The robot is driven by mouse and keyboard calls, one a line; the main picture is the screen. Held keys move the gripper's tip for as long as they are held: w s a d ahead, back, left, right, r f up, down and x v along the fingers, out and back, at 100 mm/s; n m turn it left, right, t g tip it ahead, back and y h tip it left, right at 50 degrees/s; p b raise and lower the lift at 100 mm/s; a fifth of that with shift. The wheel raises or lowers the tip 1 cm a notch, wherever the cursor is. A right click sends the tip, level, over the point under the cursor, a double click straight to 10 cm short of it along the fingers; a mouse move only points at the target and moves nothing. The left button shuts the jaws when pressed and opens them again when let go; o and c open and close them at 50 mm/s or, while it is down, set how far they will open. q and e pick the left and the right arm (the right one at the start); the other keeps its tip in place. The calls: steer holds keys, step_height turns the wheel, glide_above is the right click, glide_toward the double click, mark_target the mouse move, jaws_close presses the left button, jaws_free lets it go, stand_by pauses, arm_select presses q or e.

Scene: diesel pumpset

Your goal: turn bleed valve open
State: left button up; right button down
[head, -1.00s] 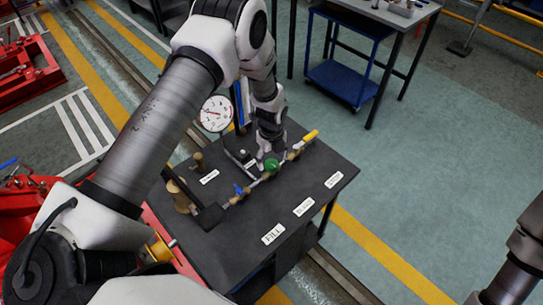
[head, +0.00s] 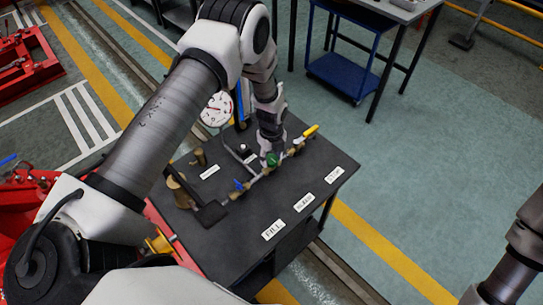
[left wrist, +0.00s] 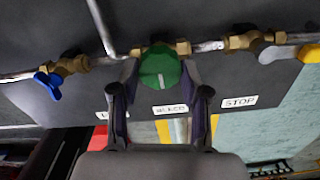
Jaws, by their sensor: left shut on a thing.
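The bleed valve has a round green knob (head: 272,159) on a brass body, in the middle of a pipe on the black table. In the left wrist view the green knob (left wrist: 160,67) shows a pale line running nearly upright, with a label reading BLEED below it. My left gripper (head: 268,152) reaches down from above and is shut on the green knob, one finger on each side; it also shows in the left wrist view (left wrist: 160,85). My right gripper is not in view; only part of my right arm shows at the right edge.
A blue-handled valve (head: 239,187) and a yellow-handled valve (head: 311,131) sit on the same pipe, either side of the knob. A white-faced gauge (head: 216,110) stands behind. Labels FILL (head: 273,230) and STOP (head: 334,174) lie on the black table (head: 240,250).

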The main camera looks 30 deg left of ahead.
arm_select(q)
steer(key=shift+f, duration=0.15)
steer(key=shift+f+n+b, duration=0.1)
steer(key=shift+n+b, duration=0.7)
steer(key=shift+n, duration=0.2)
steer(key=shift+s+n+b, duration=0.1)
steer(key=shift+n+b, duration=0.6)
steer(key=shift+n, duration=0.5)
steer(key=n+b, duration=0.2)
steer(key=n, duration=0.3)
steer(key=n+b, duration=0.1)
steer(key=n, duration=0.5)
steer(key=shift+s+n, duration=0.15)
steer(key=shift+n, duration=0.25)
steer(key=n, duration=0.6)
steer(key=shift+n, duration=0.3)
